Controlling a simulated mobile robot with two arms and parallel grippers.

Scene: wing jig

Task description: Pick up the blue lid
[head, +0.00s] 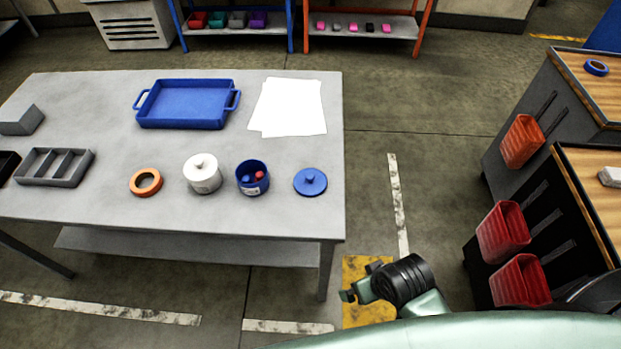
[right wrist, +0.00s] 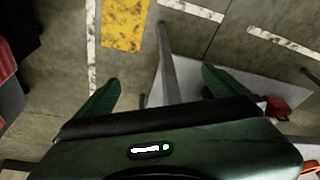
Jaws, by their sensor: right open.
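The blue lid (head: 311,182) lies on the grey table near its front right corner, with its small round knob up. To its left stands an open blue pot (head: 253,190) with small red and blue balls inside. My right gripper (head: 358,284) is below and to the right of the lid in the head view, beyond the table's right edge and apart from the lid. In the right wrist view its fingers (right wrist: 158,92) are spread with nothing between them. The lid does not show in that view. My left gripper is not in view.
The grey table (head: 95,105) also bears a white lidded pot (head: 202,178), an orange ring (head: 146,182), a blue tray (head: 187,105), white sheets (head: 290,105) and a grey divided box (head: 55,180). Red bins (head: 520,282) hang on a cabinet at right. Open floor lies between.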

